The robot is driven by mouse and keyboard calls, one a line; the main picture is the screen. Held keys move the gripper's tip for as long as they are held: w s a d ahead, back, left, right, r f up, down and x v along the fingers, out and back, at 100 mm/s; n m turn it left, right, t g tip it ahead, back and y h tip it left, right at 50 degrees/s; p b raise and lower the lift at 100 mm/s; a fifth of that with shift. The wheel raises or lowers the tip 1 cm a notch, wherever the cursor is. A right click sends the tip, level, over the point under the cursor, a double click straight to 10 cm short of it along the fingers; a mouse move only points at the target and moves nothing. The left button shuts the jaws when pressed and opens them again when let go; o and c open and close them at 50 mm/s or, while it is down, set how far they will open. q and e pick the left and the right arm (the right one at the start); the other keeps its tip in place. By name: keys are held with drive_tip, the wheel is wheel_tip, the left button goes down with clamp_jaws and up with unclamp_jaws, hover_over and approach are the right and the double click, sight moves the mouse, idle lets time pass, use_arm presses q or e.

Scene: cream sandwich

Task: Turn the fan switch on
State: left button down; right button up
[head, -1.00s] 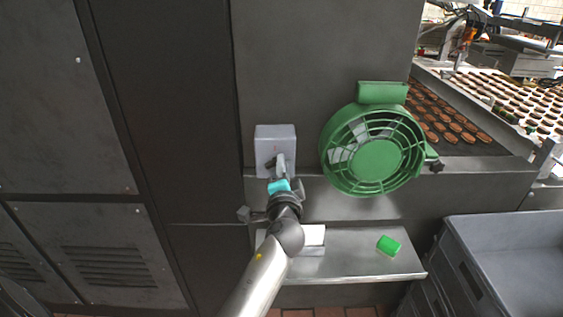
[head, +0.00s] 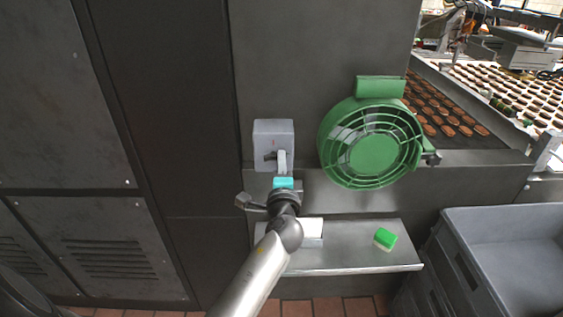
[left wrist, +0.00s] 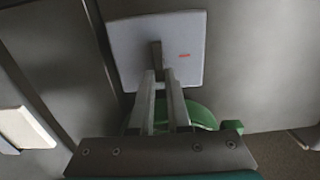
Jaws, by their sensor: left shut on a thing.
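The fan switch is a pale grey box (head: 262,133) on the dark machine wall, left of the green fan (head: 372,154). My left gripper (head: 282,156) is in front of the box, its fingers reaching up to the front of it. In the left wrist view, the two fingers (left wrist: 160,78) are closed around the switch's small dark lever (left wrist: 155,52), which stands out from the box's plate (left wrist: 125,45). A small red mark is on the plate beside the lever. The fingers hide the lower part of the lever. My right gripper is not in view.
A metal shelf (head: 350,258) below holds a green and white sponge-like block (head: 385,238) and a white block (head: 310,228). Grey crates (head: 500,235) stand at the lower right. A conveyor with brown biscuits (head: 440,112) is at the upper right.

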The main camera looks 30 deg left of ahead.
use_arm(q)
drive_tip(key=shift+r, duration=0.1)
drive_tip(key=c, duration=0.9)
unclamp_jaws()
drive_tip(key=shift+b+v, duration=0.85)
drive_tip(key=shift+v, duration=6.75)
